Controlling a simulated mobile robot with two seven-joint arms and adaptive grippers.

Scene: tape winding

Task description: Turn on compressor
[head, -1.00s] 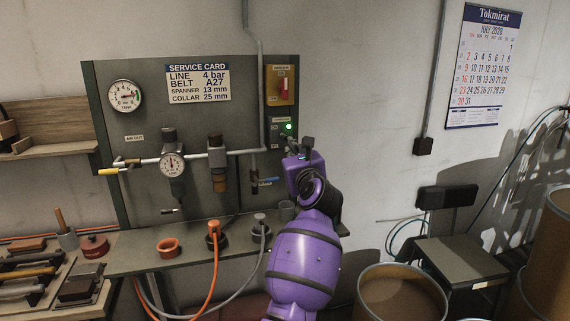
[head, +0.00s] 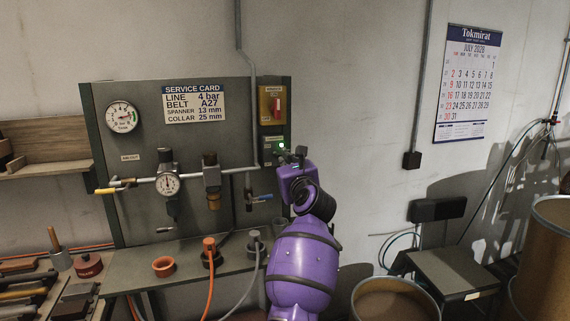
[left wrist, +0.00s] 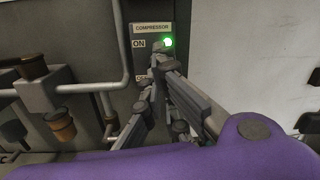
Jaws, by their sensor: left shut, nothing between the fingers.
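The compressor switch box (head: 273,146) is on the right edge of the grey service panel, with a lit green lamp (head: 281,145). In the left wrist view the box carries a "COMPRESSOR" label (left wrist: 152,29), an "ON" label (left wrist: 139,44) and the glowing green lamp (left wrist: 167,42). A lower label there is partly hidden by my fingers. My left gripper (head: 299,152) is at the box, just beside the lamp; in the left wrist view its fingers (left wrist: 158,62) are shut with nothing between them, just below the lamp. I cannot tell whether they touch the switch. My right gripper is out of view.
A red-handled switch (head: 276,107) on a yellow plate is above the compressor box. Pipes, a gauge (head: 168,184) and a blue-handled valve (head: 260,198) are to the left. A bench (head: 190,275) with hoses is below.

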